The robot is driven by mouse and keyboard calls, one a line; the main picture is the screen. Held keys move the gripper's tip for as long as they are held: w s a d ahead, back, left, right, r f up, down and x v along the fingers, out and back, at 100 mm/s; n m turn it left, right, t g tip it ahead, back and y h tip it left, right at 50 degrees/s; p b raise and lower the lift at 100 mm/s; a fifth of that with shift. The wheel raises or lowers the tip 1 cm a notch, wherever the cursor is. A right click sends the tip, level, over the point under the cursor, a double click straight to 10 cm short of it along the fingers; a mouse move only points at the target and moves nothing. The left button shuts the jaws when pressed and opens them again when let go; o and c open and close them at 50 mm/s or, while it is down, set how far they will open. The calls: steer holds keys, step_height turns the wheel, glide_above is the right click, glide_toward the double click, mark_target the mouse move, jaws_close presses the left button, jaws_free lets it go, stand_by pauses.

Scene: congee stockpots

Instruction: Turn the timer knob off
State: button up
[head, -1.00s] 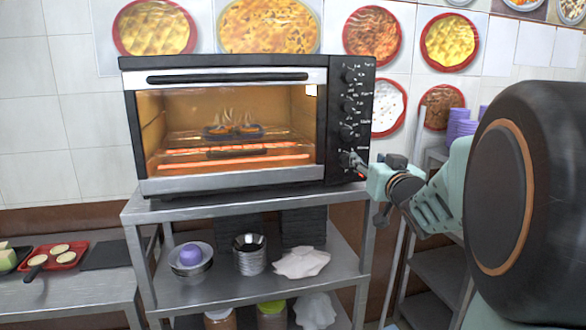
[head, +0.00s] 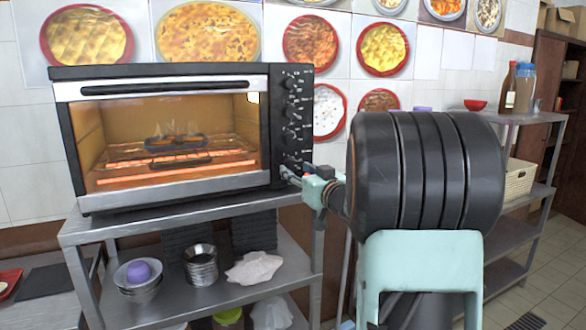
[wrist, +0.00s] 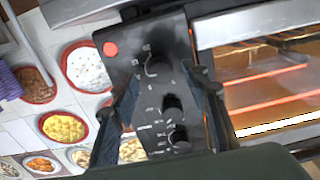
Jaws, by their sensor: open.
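The toaster oven (head: 168,130) stands on a metal shelf, its door shut, its inside lit and its heating bars glowing red. Its black control panel (head: 291,110) has a column of knobs. In the wrist view the knob nearest the red lamp (wrist: 111,48), likely the timer knob (wrist: 157,66), lies between my fingertips; I cannot read its label. My gripper (head: 292,176) is at the lower end of the panel, and it also shows in the wrist view (wrist: 165,82). It is open, with a finger on each side of this knob. Contact cannot be told.
A dark tray of food (head: 175,141) with flame-like wisps sits inside the oven. The metal shelf (head: 190,207) under it holds stacked bowls (head: 201,264) and a crumpled cloth (head: 254,267) lower down. Another rack (head: 520,190) stands at the right.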

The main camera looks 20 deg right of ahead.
mark_target(290, 165)
steer(key=shift+w, duration=1.2)
steer(key=c, duration=1.1)
